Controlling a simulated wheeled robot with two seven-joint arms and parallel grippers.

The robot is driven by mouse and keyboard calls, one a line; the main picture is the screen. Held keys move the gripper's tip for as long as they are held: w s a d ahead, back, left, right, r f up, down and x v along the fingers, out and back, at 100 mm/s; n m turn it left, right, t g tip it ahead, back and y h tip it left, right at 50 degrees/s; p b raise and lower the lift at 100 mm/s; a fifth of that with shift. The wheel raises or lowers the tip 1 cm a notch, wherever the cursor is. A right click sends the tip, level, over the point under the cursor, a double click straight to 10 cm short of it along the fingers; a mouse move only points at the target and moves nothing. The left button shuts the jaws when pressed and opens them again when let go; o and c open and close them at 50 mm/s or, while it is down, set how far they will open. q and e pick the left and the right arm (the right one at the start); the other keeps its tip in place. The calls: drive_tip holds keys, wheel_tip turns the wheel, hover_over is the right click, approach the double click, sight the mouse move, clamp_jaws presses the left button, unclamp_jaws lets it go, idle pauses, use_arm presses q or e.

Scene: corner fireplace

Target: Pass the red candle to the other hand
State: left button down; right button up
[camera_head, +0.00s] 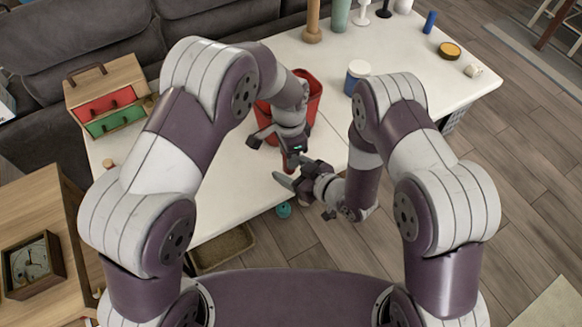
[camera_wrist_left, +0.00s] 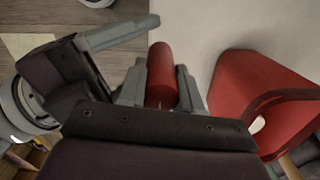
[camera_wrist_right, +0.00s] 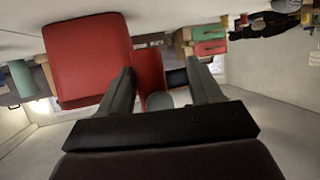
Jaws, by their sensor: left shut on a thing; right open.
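The red candle (camera_wrist_left: 161,77) is between the two fingers of my left gripper (camera_wrist_left: 162,88), which is shut on it. In the head view the candle (camera_head: 290,164) is mostly hidden below my left gripper (camera_head: 280,141), near the table's front edge. My right gripper (camera_head: 290,178) is open, close below and beside the candle. In the right wrist view the candle (camera_wrist_right: 150,72) shows between the open fingers of my right gripper (camera_wrist_right: 165,88), nearer the left finger. I cannot tell whether it touches that finger.
A red bin (camera_head: 313,101) stands on the white table (camera_head: 225,185) just behind the grippers. A blue jar with a white lid (camera_head: 357,77) is right of it. A small drawer box (camera_head: 105,95) stands at the left. A teal ball (camera_head: 283,210) shows by the front edge.

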drive_tip(key=shift+w+a+f, duration=0.1)
drive_tip(key=shift+w+a, duration=0.05)
drive_tip(key=shift+a, duration=0.05)
drive_tip(key=c, duration=1)
drive_tip(key=o, duration=1)
